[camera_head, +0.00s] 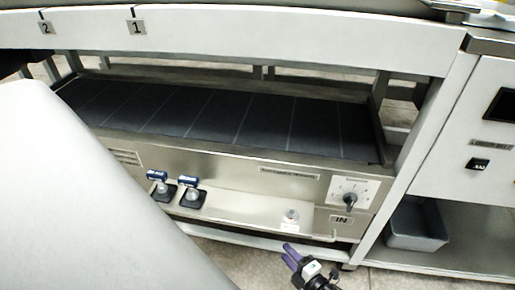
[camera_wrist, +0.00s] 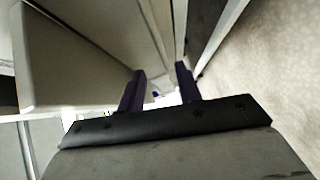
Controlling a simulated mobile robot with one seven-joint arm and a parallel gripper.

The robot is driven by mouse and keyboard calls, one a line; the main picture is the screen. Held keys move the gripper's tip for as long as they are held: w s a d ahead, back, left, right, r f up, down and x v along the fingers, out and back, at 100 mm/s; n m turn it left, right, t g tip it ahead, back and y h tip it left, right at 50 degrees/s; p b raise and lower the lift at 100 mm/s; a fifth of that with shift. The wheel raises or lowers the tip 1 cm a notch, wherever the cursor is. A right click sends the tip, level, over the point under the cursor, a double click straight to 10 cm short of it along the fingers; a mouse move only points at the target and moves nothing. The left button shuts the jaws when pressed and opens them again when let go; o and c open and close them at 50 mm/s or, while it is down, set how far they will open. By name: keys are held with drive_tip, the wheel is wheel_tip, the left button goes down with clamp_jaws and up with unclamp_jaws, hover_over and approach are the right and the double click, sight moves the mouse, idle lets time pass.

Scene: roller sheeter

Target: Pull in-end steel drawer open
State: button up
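The steel unit under the white frame has a front panel (camera_head: 225,168) with a dial (camera_head: 349,199) and an IN label (camera_head: 341,219) at its right end. A shallow steel ledge or tray (camera_head: 245,207) juts out below the panel; I cannot tell whether it is the drawer. A thin bar runs along its front edge near the right end. My gripper (camera_head: 291,256) is just in front of that right end, and seems apart from it. In the wrist view my gripper (camera_wrist: 160,90) has its two dark purple fingers apart, with no held thing visible between them.
Two blue-topped items on black bases (camera_head: 191,197) and a small pale round item (camera_head: 291,216) stand on the ledge. Dark belting (camera_head: 220,115) lies above. A grey bin (camera_head: 416,224) sits on the low shelf at right. Tiled floor is clear in front.

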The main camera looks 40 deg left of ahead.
drive_tip(key=b+x, duration=0.2)
drive_tip(key=x, duration=1.1)
drive_tip(key=shift+d, duration=0.1)
clamp_jaws()
